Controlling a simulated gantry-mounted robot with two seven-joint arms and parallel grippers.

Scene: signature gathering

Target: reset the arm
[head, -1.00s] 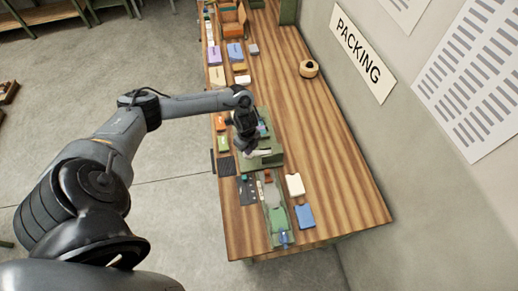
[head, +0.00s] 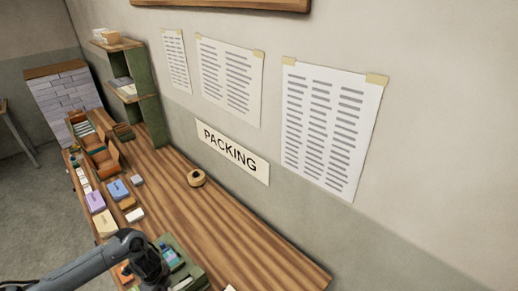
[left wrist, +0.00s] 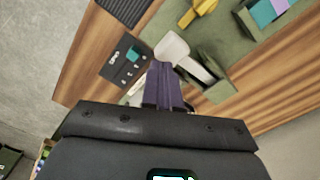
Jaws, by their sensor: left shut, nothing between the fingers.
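My left arm enters the head view at the bottom left, and its wrist (head: 148,262) is over the packing table (head: 225,225). The fingertips are not clear there. In the left wrist view my left gripper (left wrist: 163,68) is shut and empty, its dark fingers together above the table. A pale spoon-shaped object (left wrist: 172,47) shows just past the fingertips, beside a green block-like part (left wrist: 211,65). Whether the fingers touch anything cannot be told. My right gripper is in neither view.
A green tray (left wrist: 245,45) holding a yellow piece (left wrist: 197,12) and a dark panel (left wrist: 124,60) lie near the left gripper. A tape roll (head: 196,178) sits by the wall. A green shelf (head: 140,105) stands at the table's far end. Bare wood lies along the wall side.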

